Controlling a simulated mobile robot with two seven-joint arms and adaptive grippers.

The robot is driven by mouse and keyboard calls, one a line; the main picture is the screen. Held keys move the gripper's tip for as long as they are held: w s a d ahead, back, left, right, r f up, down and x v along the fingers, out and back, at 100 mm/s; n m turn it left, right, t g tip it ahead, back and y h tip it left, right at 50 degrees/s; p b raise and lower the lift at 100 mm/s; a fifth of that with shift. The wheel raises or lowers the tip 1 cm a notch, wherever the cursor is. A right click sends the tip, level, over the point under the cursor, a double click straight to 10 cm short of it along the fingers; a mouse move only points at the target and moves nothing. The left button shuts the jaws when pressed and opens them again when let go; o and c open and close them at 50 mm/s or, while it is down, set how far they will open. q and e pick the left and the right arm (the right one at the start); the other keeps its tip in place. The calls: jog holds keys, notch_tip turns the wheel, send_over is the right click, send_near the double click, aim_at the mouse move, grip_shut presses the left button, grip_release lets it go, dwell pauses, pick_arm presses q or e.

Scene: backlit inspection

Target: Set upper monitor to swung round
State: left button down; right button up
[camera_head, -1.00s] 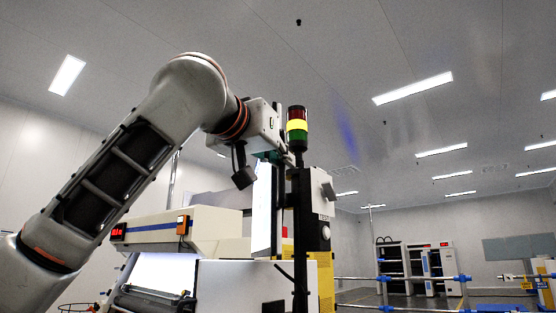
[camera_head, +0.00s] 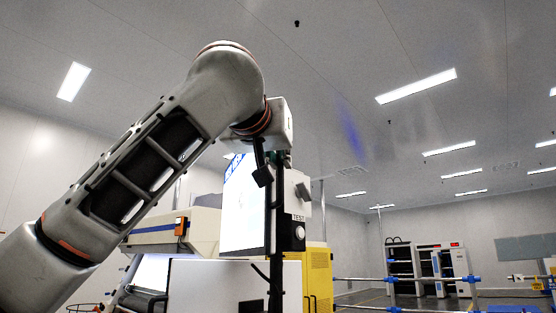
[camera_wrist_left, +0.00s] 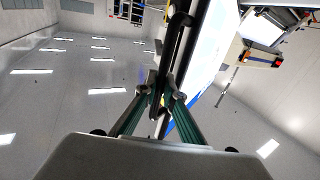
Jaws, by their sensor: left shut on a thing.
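The upper monitor (camera_head: 243,205) shows in the head view as a bright white panel with some blue print, standing above the machine and partly hidden by my arm. In the wrist view its lit face (camera_wrist_left: 207,45) is seen at a steep angle. My left gripper (camera_head: 279,158) is at the monitor's right edge, mostly hidden behind my wrist in the head view. In the wrist view its fingers (camera_wrist_left: 161,97) are shut on a dark bar handle (camera_wrist_left: 172,50) beside the lit face. My right gripper is in neither view.
A dark post and a grey box marked TEST (camera_head: 298,205) stand close to the right of the monitor. A cream machine housing (camera_head: 190,232) is below left, a yellow cabinet (camera_head: 318,275) behind. Blue-jointed rails (camera_head: 390,281) run at the right. The space above is open.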

pick_arm(q)
jog(key=shift+s+d, duration=0.1)
jog(key=shift+d, duration=0.2)
jog(key=c, duration=2.2)
grip_release()
jog(key=shift+o, duration=0.2)
jog(key=v, duration=1.2)
